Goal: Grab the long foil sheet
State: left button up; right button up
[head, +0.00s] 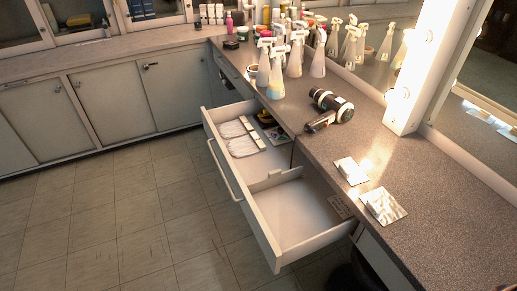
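A crinkled, shiny sheet (384,205) that looks like foil lies flat on the speckled countertop (455,225), right of the open drawer. A smaller, paler stack of sheets (351,170) lies just behind it, apart from it. I cannot tell for sure which of these is the long foil sheet. Neither of my grippers shows in this view.
A lit mirror frame (408,110) borders the counter's right.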

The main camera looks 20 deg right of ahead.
aim_at(386, 210)
jog(key=z, duration=1.6)
